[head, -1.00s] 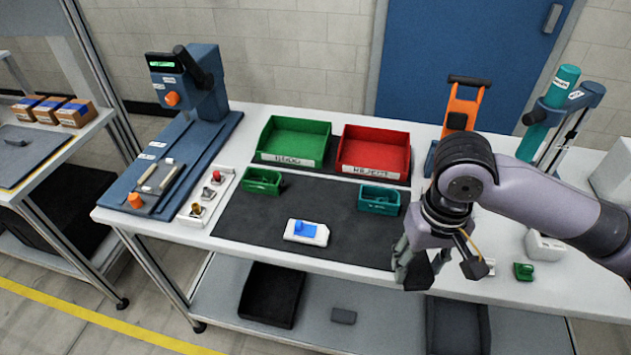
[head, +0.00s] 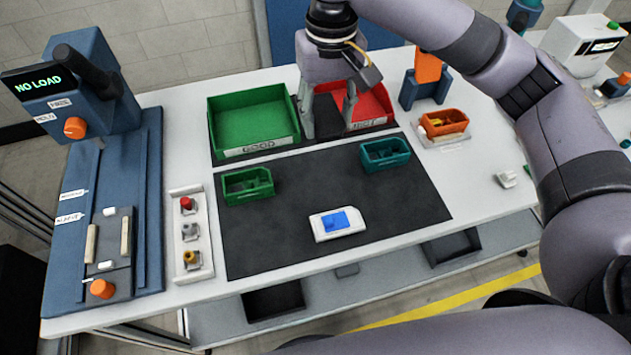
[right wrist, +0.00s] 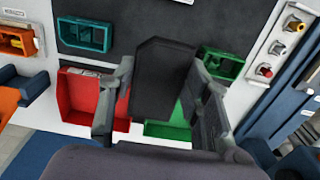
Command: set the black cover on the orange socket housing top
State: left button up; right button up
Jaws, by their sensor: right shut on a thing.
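My right gripper (head: 332,120) hangs over the back of the bench, in front of the line between the green and red bins. It is shut on the black cover (right wrist: 162,80), a flat dark piece between its two fingers in the right wrist view. In the head view the cover shows only as a dark patch between the fingers. The orange socket housing (head: 454,126) sits on a pale base to the right of the mat, with yellow parts inside. It also shows in the right wrist view (right wrist: 33,42) at the left edge. My left gripper is not in view.
The green bin (head: 217,118) and red bin (head: 377,98) stand behind the dark mat (head: 300,262). On the mat are a green housing (head: 247,187), a teal housing (head: 385,155) and a white-and-blue device (head: 348,233). A blue press (head: 85,100) stands at left.

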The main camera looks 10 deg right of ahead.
notch_tip(320, 180, down, 7)
send_over(326, 189)
notch_tip(326, 189, down, 7)
jog(key=shift+p, duration=0.3)
jog(key=shift+f, duration=0.3)
notch_tip(326, 189, down, 4)
jog(key=shift+f, duration=0.25)
pick_arm(q)
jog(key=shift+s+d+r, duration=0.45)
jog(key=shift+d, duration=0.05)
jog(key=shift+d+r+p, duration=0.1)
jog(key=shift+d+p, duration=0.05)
jog(key=shift+p, duration=0.15)
pick_arm(e)
jog(key=shift+f, duration=0.1)
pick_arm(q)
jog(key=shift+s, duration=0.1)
pick_arm(e)
jog(key=o, duration=1)
jog(key=shift+o, duration=0.2)
